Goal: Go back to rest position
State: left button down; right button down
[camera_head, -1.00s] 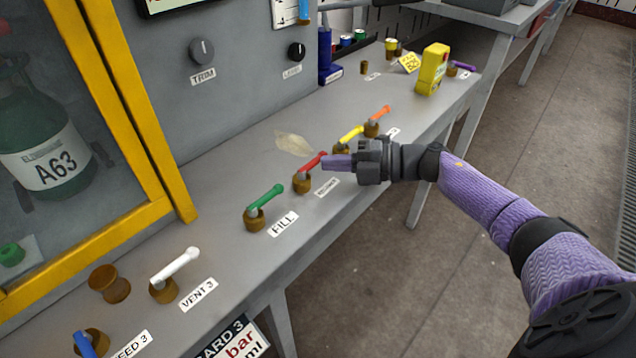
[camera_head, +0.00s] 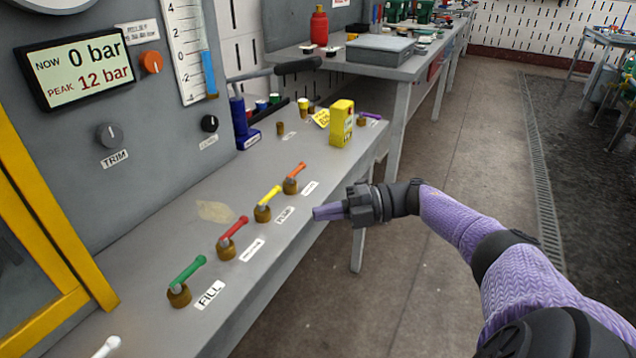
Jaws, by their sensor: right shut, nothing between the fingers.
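My right gripper (camera_head: 328,212) reaches in from the right on its purple arm. It is shut and empty, just off the front edge of the grey bench (camera_head: 150,255), near the yellow and orange levers. My left gripper is not in view. On the bench stand a green lever (camera_head: 188,270), a red lever (camera_head: 233,229), a yellow lever (camera_head: 268,198) and an orange lever (camera_head: 294,172), each on a brown base. A white lever (camera_head: 106,347) is cut off at the bottom edge.
A yellow box (camera_head: 341,123) and a blue device with a dark handle (camera_head: 240,118) stand further along the bench. The display (camera_head: 75,70) reads now 0 bar, peak 12 bar. A second bench with a grey case (camera_head: 380,50) lies beyond. The floor right of the bench is open.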

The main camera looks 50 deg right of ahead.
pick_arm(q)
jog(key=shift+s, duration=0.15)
